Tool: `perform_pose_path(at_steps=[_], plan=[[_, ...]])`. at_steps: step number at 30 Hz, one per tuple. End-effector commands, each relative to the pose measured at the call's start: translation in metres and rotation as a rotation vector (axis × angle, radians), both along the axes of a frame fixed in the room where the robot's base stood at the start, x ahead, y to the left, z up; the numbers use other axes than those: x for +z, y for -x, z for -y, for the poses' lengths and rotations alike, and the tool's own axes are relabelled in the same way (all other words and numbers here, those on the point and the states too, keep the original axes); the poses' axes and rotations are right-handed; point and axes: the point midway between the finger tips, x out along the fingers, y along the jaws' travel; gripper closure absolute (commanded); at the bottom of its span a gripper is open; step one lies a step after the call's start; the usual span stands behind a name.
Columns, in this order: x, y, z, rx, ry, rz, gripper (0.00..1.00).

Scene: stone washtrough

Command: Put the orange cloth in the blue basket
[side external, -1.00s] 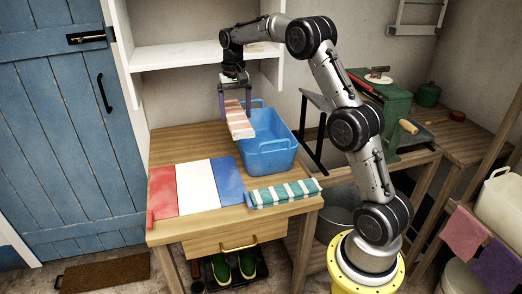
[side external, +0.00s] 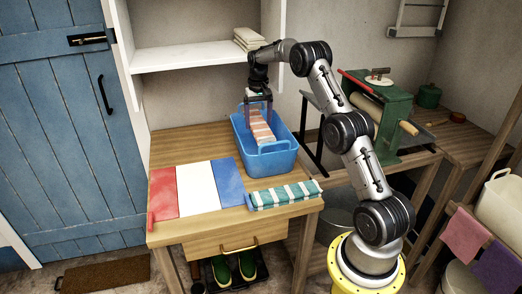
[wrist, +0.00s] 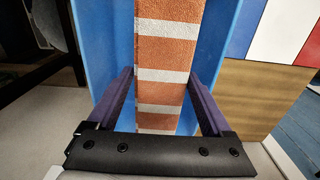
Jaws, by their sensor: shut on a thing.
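The orange cloth (side external: 262,127) with pale stripes is folded into a long strip. My gripper (side external: 258,103) is shut on the cloth's far end. The cloth hangs within the opening of the blue basket (side external: 279,162), between its walls; I cannot tell whether it touches the bottom. In the wrist view the cloth (wrist: 165,65) runs between my gripper's two purple fingers (wrist: 160,100), with blue basket wall (wrist: 215,45) on both sides. The basket stands on the wooden table, at its back right.
A teal-and-white striped cloth (side external: 284,194) lies at the table's front right edge. Red, white and blue panels (side external: 199,190) lie flat left of the basket. A white shelf (side external: 190,55) with folded pale cloths (side external: 249,39) is behind. A green mangle (side external: 382,115) stands right.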

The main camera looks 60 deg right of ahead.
Motion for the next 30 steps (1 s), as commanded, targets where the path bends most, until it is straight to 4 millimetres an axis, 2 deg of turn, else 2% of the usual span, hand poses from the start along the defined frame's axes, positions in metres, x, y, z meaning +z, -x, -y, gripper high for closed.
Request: perform_pose_path(at_steps=[6, 11, 19, 23, 30], plan=[[-0.037, 0.000, -0.001, 0.000, -0.002, -0.002, 0.74], [-0.050, 0.000, -0.001, 0.000, -0.001, -0.001, 0.74], [-0.089, 0.001, -0.001, 0.000, -0.002, -0.004, 0.74], [-0.097, 0.000, -0.001, 0.000, 0.000, 0.000, 0.74], [-0.097, 0.000, 0.000, 0.000, 0.000, 0.000, 0.74]])
